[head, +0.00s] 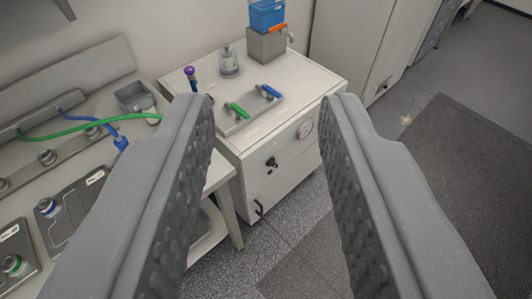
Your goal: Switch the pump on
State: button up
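A white cabinet (250,165) stands in the middle of the view, beyond and between my fingers. Its front carries a small black knob or switch (271,163), a round gauge (305,129) and a small black handle (258,208) low down. I cannot tell which part belongs to the pump, or the switch's position. On top are a green-handled valve (237,111) and a blue-handled valve (270,91) on a grey plate. My gripper (270,104) is open and empty, its two grey padded fingers wide apart. It appears to touch nothing.
A purple-topped stem (190,73), a clear jar (229,62) and a grey block with a blue container (267,14) stand on the cabinet. A bench at left holds green and blue cables (85,127) and devices. Free floor (400,150) lies at right.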

aim_at(272, 162)
jog(key=z, duration=0.05)
jog(key=i, duration=0.7)
jog(key=u, duration=1.25)
jog(key=k, duration=0.95)
jog(key=z, duration=1)
jog(key=i, duration=1)
jog(key=u, duration=0.05)
